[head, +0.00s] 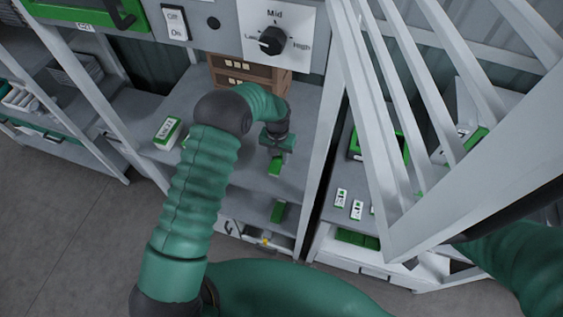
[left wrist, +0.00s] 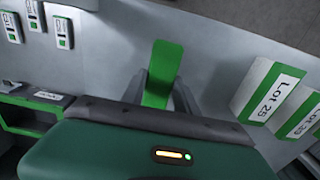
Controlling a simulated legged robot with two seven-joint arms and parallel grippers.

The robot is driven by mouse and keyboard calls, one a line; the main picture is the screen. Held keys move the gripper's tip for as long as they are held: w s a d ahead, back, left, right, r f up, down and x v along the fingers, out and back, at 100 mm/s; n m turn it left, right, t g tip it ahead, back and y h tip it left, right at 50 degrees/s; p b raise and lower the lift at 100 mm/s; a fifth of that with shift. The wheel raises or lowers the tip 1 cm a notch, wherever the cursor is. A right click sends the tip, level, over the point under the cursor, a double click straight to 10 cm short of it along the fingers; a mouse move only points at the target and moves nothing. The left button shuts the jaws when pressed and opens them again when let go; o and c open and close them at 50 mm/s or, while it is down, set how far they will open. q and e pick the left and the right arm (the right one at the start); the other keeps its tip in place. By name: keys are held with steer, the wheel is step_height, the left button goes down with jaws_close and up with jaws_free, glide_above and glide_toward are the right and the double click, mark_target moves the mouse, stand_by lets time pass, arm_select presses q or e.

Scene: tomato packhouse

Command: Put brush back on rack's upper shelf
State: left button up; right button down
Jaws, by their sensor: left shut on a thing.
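My left gripper (head: 277,143) is shut on a green piece (head: 275,166), which I take to be the brush. It is held over the grey shelf (head: 225,175) of the rack. In the left wrist view the green piece (left wrist: 162,72) stands between the two grey fingers (left wrist: 163,90) as a flat green slab. Its lower end is hidden behind the wrist, and no bristles can be made out. I cannot tell whether it touches the shelf. My right arm comes in at the right edge; its gripper is not visible.
A white and green lot box (head: 168,130) stands on the shelf's left; it reads "Lot 25" in the left wrist view (left wrist: 270,92). Brown drawers (head: 248,75) stand at the back. A white slatted frame (head: 400,110) rises on the right.

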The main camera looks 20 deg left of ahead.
mark_target(279, 160)
arm_select(q)
steer(key=f, duration=0.1)
steer(key=f+b, duration=0.2)
steer(key=shift+w+f, duration=0.3)
steer(key=shift+f, duration=0.1)
steer(key=shift+r, duration=0.15)
steer(key=o, duration=0.8)
steer(key=shift+f, duration=0.2)
steer(key=shift+c, duration=0.2)
steer(key=o, duration=0.5)
steer(key=shift+c, duration=0.2)
steer(key=shift+r, duration=0.1)
